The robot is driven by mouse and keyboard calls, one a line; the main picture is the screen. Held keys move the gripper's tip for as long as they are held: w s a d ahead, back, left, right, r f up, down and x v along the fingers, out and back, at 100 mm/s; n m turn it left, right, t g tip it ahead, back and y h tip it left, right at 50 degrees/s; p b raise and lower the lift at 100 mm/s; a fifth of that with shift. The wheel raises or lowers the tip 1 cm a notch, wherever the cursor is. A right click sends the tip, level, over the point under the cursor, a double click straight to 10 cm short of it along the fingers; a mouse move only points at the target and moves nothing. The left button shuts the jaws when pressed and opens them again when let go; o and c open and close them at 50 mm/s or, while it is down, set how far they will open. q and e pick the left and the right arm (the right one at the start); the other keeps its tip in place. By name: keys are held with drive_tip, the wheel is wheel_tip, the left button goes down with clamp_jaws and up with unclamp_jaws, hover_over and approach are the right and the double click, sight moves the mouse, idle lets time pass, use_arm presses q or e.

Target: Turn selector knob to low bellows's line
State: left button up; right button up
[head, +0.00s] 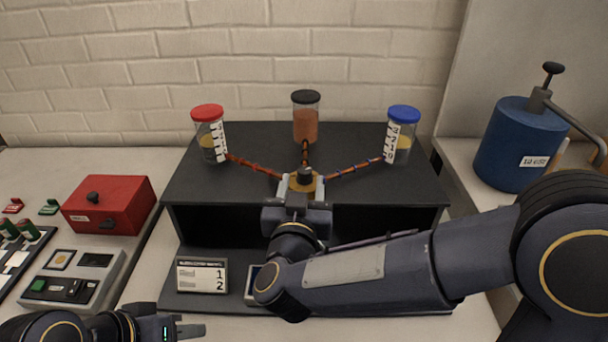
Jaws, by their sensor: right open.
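The selector knob (304,174) is dark and sits on a round brass-coloured base at the front of the black bench top. Striped tubes run from it to a red-capped jar (209,136), a black-capped jar (305,118) and a blue-capped jar (401,136). The red and blue jars have white scales and yellowish contents; the black-capped one is orange-brown. I cannot tell which one is the low bellows. My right gripper (303,186) is open, with its fingers either side of the knob; contact is unclear. My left gripper (192,329) is low at the left, its jaw opening unclear.
A sign (202,275) with the numbers 1 and 2 stands on the lower shelf. A red box (109,204) and a switch panel (72,278) are at left. A blue canister (519,145) with a handle stands at right. My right arm hides part of the shelf.

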drive_tip(key=s, duration=0.3)
drive_tip(key=shift+s, duration=0.1)
idle(0.3)
drive_tip(key=d+r+n+g+y+p, duration=0.1)
drive_tip(key=d+r+g+y+p, duration=0.3)
drive_tip(key=d+r+y, duration=0.45)
drive_tip(key=s+d+f+g+h+p, duration=0.1)
drive_tip(key=s+d+f+g, duration=0.1)
drive_tip(key=s+d+f, duration=0.2)
drive_tip(key=s+d+f+m+g+h+p, duration=0.1)
drive_tip(key=s+d+f+g, duration=0.2)
drive_tip(key=s+d, duration=0.3)
drive_tip(key=s+d+f+m+g+h+p, duration=0.1)
drive_tip(key=s+d+f+g, duration=0.2)
drive_tip(key=s, duration=0.7)
drive_tip(key=shift+d+f+h, duration=0.35)
drive_tip(key=shift+d+f, duration=0.45)
drive_tip(key=shift+d, duration=0.15)
